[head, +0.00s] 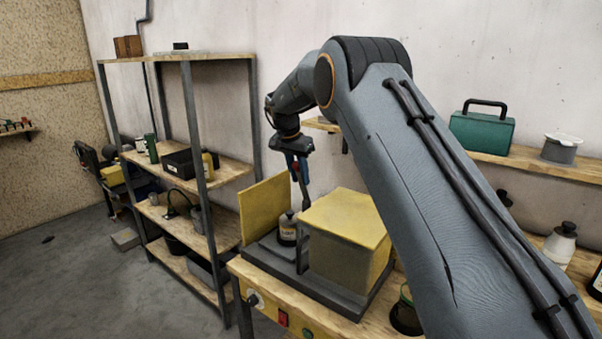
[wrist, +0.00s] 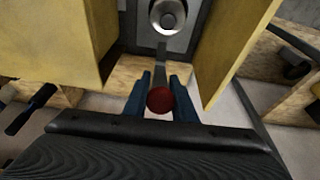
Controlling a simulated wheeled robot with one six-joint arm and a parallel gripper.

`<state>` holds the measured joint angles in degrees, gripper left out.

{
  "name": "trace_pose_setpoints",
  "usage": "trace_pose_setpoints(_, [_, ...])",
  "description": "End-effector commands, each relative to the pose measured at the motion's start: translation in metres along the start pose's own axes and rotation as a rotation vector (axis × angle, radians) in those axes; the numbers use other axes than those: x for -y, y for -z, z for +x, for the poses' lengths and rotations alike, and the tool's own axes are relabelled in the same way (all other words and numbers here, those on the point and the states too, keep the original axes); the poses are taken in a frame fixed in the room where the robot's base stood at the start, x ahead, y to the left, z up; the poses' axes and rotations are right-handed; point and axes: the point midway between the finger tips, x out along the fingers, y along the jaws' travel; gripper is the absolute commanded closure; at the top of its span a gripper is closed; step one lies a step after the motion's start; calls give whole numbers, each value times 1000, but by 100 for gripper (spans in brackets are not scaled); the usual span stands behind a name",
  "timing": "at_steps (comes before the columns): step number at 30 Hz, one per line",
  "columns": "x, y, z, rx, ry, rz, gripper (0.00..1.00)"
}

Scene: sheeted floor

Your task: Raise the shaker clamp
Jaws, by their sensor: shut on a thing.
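The shaker clamp is a grey lever (wrist: 162,55) ending in a red knob (wrist: 160,100). My gripper (wrist: 160,93), with blue fingers, is shut on the knob; the gripper also shows above the bottle in the head view (head: 297,168). Whether the clamp touches the bottle is unclear.
A shelf rack (head: 188,130) with boxes and bottles stands left of the shaker. A wall shelf on the right holds a green case (head: 482,130) and a lidded pot (head: 561,149). The workbench (head: 255,285) has a red switch (head: 283,319) on its front. Open floor lies at left.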

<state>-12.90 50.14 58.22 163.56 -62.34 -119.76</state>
Motion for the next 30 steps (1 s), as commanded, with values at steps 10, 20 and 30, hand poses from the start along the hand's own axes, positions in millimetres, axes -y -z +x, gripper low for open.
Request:
trace_pose_setpoints(10, [-6, 16, -7, -12, 11, 23, 65])
trace_pose_setpoints(20, [-8, 15, -3, -8, 5, 22, 58])
trace_pose_setpoints(30, [-9, 16, -46, -9, 4, 24, 58])
